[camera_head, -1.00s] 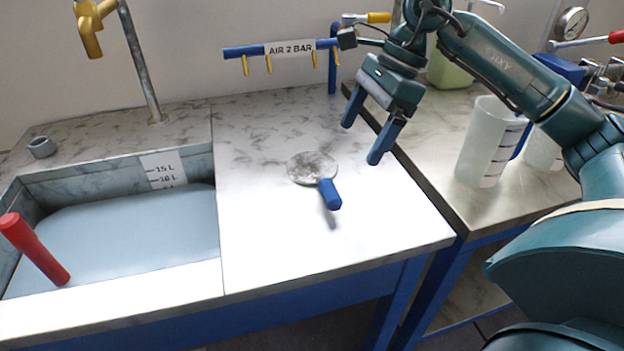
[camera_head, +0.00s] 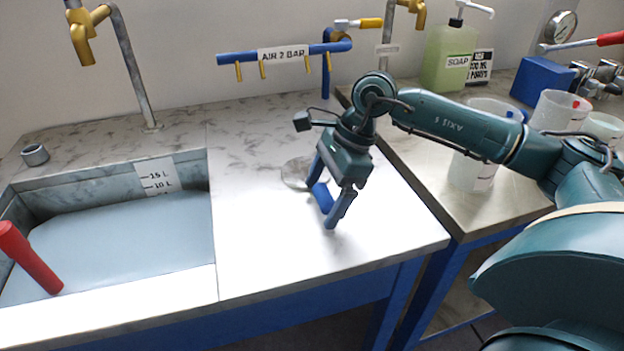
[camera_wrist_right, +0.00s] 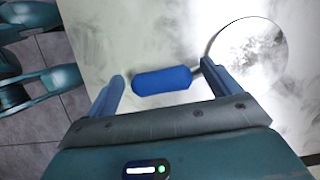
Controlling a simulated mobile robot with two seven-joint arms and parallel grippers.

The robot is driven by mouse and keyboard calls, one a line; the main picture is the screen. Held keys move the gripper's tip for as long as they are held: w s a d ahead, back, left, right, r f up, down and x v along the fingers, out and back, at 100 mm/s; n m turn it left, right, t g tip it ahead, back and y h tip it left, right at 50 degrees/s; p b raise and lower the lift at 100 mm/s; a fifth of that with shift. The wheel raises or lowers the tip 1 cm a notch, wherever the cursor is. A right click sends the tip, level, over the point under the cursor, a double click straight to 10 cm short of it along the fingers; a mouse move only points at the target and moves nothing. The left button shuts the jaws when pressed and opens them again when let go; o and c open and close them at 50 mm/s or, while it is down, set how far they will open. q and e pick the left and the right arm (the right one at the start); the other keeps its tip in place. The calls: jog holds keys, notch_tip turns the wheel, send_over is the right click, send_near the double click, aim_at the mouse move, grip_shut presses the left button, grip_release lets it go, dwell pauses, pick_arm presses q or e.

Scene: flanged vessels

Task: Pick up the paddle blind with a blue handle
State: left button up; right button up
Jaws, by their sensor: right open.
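The paddle blind lies on the pale worktop. Its round grey disc (camera_head: 295,173) is partly behind my right gripper in the head view, and its blue handle (camera_head: 321,194) shows between the fingers. In the right wrist view the blue handle (camera_wrist_right: 162,80) lies lengthwise from one finger towards the other, with the disc (camera_wrist_right: 252,52) beyond the right finger. My right gripper (camera_head: 323,200) points down, open and empty, its fingertips close to the handle's two ends. Whether they touch it I cannot tell. My left gripper is not in view.
A sink basin (camera_head: 115,240) with a red handle (camera_head: 28,258) is at left. A blue air pipe (camera_head: 237,58) with yellow taps runs behind. On the right bench stand beakers (camera_head: 472,172), a soap bottle (camera_head: 447,58) and a blue box (camera_head: 543,78). The worktop front is clear.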

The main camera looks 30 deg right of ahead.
jog(key=shift+c, duration=0.2)
jog(key=shift+r, duration=0.15)
jog(key=c, duration=1.5)
